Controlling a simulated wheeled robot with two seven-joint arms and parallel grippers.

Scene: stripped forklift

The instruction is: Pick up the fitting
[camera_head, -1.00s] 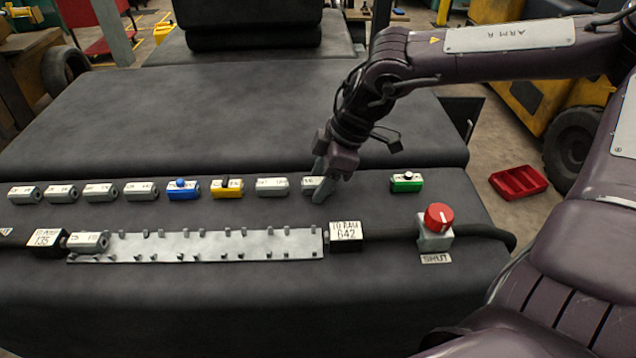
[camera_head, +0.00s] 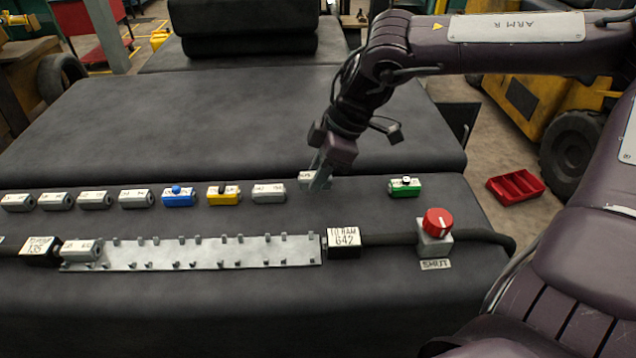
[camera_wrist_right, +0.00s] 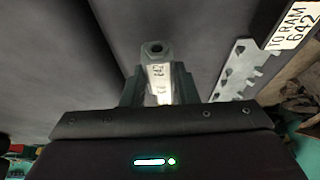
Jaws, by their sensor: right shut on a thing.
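A grey fitting with a white label (camera_wrist_right: 158,75) sits between the fingers of my right gripper (camera_wrist_right: 160,88), which is shut on it. In the head view the right gripper (camera_head: 320,180) comes down over the right end of the row of fittings and hides much of the held fitting (camera_head: 305,177). The fitting is at or slightly above the black surface; I cannot tell which. My left gripper is not in view.
Several grey fittings (camera_head: 137,198), a blue one (camera_head: 179,197), a yellow one (camera_head: 223,194) and a green one (camera_head: 404,187) lie in the row. In front is a metal rack (camera_head: 200,252) holding a grey fitting (camera_head: 82,252) at its left end. A red knob (camera_head: 437,222) stands at right.

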